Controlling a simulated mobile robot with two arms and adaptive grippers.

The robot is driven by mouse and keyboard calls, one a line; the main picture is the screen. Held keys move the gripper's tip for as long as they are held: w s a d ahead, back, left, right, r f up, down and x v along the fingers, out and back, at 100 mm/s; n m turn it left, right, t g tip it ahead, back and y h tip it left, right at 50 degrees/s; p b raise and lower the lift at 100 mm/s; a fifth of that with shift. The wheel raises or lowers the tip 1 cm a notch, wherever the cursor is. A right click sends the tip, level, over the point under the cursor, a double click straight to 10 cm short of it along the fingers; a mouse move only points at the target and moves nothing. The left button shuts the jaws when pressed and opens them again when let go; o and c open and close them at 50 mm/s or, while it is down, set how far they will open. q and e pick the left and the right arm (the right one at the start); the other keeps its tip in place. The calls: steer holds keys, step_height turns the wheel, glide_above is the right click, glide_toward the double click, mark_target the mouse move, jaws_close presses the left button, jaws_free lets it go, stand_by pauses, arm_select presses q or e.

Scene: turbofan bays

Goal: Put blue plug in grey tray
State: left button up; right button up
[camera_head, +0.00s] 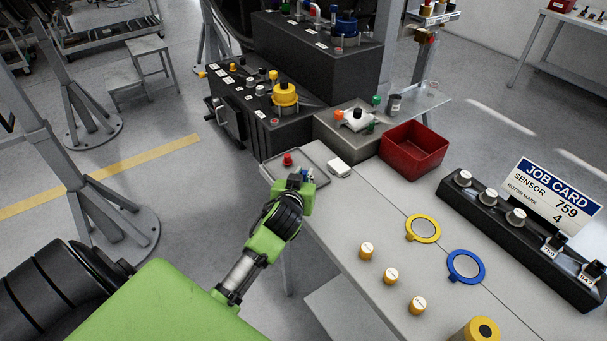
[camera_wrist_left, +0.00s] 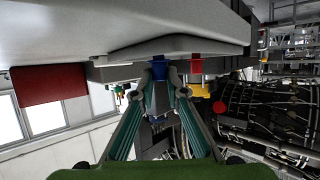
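Whether the blue plug rests on the tray is hard to tell. My right gripper is not in view.
Yellow (camera_head: 423,229) and blue (camera_head: 466,267) rings and several white-topped knobs occupy the near bench. Black equipment boxes (camera_head: 317,55) stand behind. A job card (camera_head: 555,195) stands right.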

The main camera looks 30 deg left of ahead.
arm_select(q)
steer(key=o, duration=0.3)
steer(key=shift+o, duration=0.2)
steer(key=shift+r, duration=0.1)
steer(key=b+v, duration=0.1)
steer(key=v, duration=1.1)
steer(key=shift+b, duration=0.35)
